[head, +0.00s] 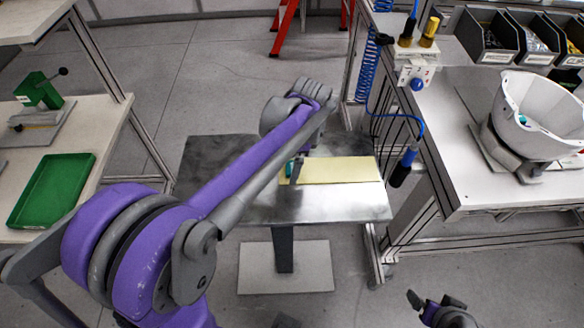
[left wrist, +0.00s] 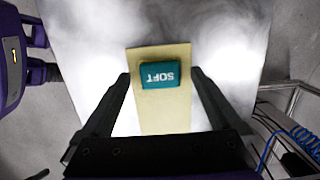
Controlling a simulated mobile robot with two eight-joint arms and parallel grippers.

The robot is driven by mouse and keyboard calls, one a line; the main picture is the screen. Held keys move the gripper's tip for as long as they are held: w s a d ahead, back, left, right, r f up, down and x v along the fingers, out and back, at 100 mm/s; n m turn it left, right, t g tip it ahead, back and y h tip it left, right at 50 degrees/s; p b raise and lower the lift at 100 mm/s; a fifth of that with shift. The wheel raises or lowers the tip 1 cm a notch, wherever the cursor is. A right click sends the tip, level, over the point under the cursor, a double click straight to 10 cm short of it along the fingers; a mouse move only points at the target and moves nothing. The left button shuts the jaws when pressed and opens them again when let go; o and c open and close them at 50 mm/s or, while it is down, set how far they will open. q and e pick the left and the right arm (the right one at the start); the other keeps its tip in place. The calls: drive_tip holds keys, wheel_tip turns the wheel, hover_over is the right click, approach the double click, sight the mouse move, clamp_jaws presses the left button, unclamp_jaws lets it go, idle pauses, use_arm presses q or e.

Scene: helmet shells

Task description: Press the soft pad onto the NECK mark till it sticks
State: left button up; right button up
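The soft pad (left wrist: 172,75) is a teal block with the word SOFT, upside down in the left wrist view. It lies on a pale yellow strip (left wrist: 160,112) on the metal table; in the head view a bit of the pad (head: 289,168) shows beside my gripper. My left gripper (left wrist: 160,74) is open above the strip, a finger on either side of the pad, with gaps. The white helmet shell (head: 545,100) sits in a grey holder on the right bench. A small teal patch shows inside it; I cannot make out a NECK mark. My right gripper (head: 436,303) is low at the bottom right, its opening unclear.
The metal table (head: 235,155) is otherwise bare. A green tray (head: 52,188) lies on the left bench. A blue coiled hose (head: 367,65) and a hanging tool (head: 403,167) are between the table and right bench. Dark bins (head: 487,36) line the back right.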

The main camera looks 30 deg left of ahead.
use_arm(q)
drive_tip(key=c, duration=1.3)
